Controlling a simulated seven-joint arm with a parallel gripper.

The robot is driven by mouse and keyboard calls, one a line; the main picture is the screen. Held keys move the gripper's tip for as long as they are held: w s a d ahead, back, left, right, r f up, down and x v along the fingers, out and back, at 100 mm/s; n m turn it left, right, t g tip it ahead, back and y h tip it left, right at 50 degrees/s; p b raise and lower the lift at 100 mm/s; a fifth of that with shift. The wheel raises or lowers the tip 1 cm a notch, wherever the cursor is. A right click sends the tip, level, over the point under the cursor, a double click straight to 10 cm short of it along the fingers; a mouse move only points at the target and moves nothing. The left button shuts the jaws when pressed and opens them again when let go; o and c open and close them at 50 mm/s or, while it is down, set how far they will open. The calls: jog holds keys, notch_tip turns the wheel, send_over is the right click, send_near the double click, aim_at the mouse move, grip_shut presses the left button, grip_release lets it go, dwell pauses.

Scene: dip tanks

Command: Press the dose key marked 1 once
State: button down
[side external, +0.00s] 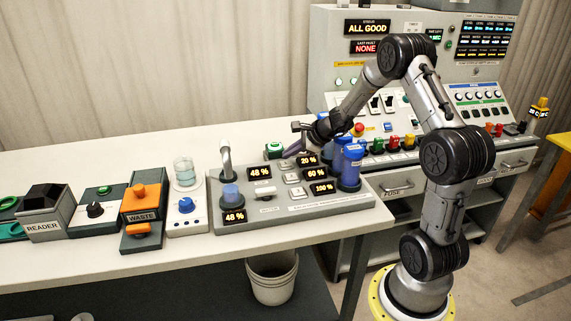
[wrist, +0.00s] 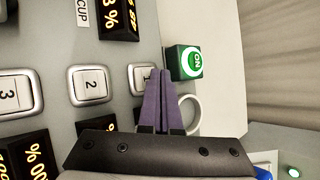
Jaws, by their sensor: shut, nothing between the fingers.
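The dose key marked 1 (wrist: 140,72) is a pale square key on the grey dosing panel (side external: 340,206). In the wrist view its right part is hidden behind my purple fingertips. My gripper (wrist: 161,72) is shut and empty, with its tips over the key's right side; I cannot tell whether they touch it. In the side view my gripper (side external: 287,154) reaches down at the panel's back, by the 20 % display (side external: 308,160). The key marked 2 (wrist: 90,84) and the key marked 3 (wrist: 14,95) lie in a row to the left in the wrist view.
A green ON button (wrist: 187,63) stands just right of my fingertips in the wrist view. Blue containers (side external: 350,165) stand at the panel's right. A metal spout (side external: 226,158) rises over a blue cup (side external: 230,194) at its left. The 60 % display (side external: 315,174) is nearby.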

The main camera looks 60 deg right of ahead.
aim_at(289, 164)
jog(key=shift+f, duration=0.1)
jog(key=shift+f, duration=0.35)
jog(key=shift+f, duration=0.55)
dwell(1.0)
jog(key=shift+r, duration=0.95)
jog(key=shift+r, duration=2.5)
